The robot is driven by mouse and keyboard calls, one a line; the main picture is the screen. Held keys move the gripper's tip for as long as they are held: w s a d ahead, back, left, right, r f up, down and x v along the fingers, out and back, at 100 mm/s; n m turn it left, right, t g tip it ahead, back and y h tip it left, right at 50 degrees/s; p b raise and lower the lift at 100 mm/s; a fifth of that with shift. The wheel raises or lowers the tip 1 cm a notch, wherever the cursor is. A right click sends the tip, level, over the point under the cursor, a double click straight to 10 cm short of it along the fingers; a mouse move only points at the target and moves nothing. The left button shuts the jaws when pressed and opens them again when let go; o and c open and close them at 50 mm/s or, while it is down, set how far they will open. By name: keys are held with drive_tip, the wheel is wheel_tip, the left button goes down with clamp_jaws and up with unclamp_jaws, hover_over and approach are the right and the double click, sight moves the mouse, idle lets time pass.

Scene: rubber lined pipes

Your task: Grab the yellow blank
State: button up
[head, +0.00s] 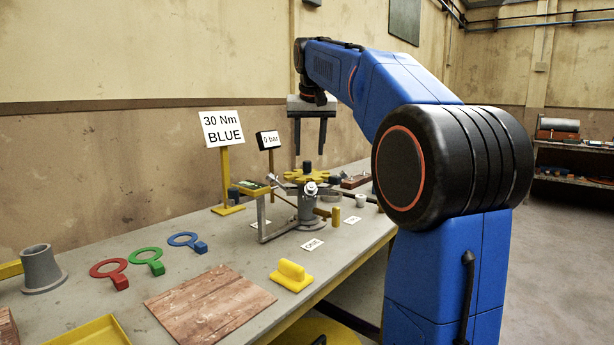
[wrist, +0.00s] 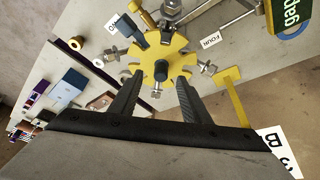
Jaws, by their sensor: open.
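I cannot tell for sure which yellow thing is the blank. A larger yellow block with a raised rounded grip (head: 291,275) lies near the table's front edge. My gripper (head: 310,142) is open and empty, pointing down above the fixture. In the wrist view my gripper (wrist: 157,88) has its two fingers apart over the yellow lobed plate (wrist: 177,70) with a dark central knob. The lobed plate also shows in the head view (head: 309,176), below the fingers and apart from them.
The fixture has bolts sticking out around it. Signs on yellow posts, "30 Nm BLUE" (head: 222,128) and "0 bar" (head: 268,140), stand behind. Red (head: 109,272), green (head: 147,258) and blue (head: 186,242) ring tools, a grey flanged pipe (head: 41,268) and a wooden board (head: 210,306) lie left.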

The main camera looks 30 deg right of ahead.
sight(307, 162)
drive_tip(key=shift+w+x, duration=0.15)
drive_tip(key=shift+x, duration=1.45)
drive_tip(key=shift+w+x, duration=0.15)
drive_tip(key=shift+x, duration=1.5)
drive_tip(key=shift+r, duration=0.15)
clamp_jaws()
